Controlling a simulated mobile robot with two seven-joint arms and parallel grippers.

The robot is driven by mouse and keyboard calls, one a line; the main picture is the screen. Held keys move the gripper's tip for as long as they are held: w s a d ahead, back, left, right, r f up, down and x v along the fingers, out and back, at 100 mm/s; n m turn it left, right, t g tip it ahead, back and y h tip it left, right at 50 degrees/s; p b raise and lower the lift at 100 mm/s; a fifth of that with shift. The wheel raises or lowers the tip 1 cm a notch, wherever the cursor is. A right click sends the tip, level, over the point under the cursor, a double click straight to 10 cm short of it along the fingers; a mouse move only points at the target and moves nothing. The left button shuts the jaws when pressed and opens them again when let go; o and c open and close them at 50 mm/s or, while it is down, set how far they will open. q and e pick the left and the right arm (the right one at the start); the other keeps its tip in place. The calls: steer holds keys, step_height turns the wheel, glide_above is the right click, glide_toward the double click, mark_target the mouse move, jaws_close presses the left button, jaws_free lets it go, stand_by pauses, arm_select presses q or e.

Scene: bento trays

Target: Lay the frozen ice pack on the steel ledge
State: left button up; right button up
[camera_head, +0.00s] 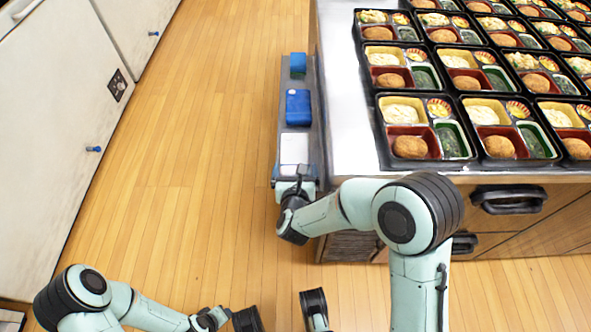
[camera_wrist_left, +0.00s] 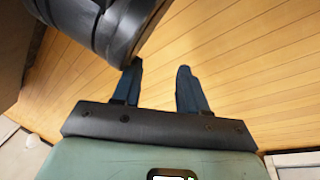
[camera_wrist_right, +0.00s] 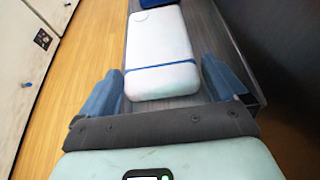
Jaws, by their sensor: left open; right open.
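A white, frosted-looking pack with a blue band (camera_wrist_right: 162,55) lies flat on the grey steel ledge (camera_wrist_right: 204,45) in the right wrist view. In the head view the white pack (camera_head: 294,149) is at the near end of the ledge (camera_head: 283,112) along the counter's left side. My right gripper (camera_wrist_right: 160,72) is open, its fingers on either side of the pack's near part; I cannot tell whether they touch it. In the head view the right gripper (camera_head: 296,183) is at the ledge's near end. My left gripper (camera_wrist_left: 159,68) is open and empty above the wooden floor.
A blue pack (camera_head: 298,107) and a smaller blue item (camera_head: 298,63) lie farther along the ledge. The counter (camera_head: 347,95) holds several filled bento trays (camera_head: 410,148). White cabinets (camera_head: 50,110) stand at left. The wooden floor (camera_head: 210,110) between is clear.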

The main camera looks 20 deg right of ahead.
steer(key=shift+s+a+r+p, duration=0.2)
steer(key=shift+r+p, duration=0.1)
steer(key=shift+r, duration=0.35)
steer(key=shift+v, duration=1.05)
steer(key=p+v, duration=0.1)
steer(key=v, duration=0.8)
steer(key=s+d+f+n+g+y, duration=0.1)
steer(key=d+f+n+g, duration=0.1)
steer(key=f+n, duration=0.75)
steer(key=s+d+f+n+g+y, duration=0.2)
steer(key=f+n, duration=0.7)
steer(key=f, duration=0.1)
arm_select(q)
steer(key=r, duration=0.2)
steer(key=w+d+r, duration=0.1)
steer(key=shift+w+r+t, duration=0.1)
steer(key=shift+r+t, duration=0.15)
steer(key=shift+t, duration=0.05)
arm_select(e)
steer(key=s+d+f+n+g+y, duration=0.2)
steer(key=s+f+n+g, duration=0.4)
steer(key=s+f+n, duration=0.6)
steer(key=d+f+n, duration=0.1)
steer(key=n, duration=0.3)
steer(key=shift+s+y, duration=0.2)
steer(key=shift+y, duration=0.2)
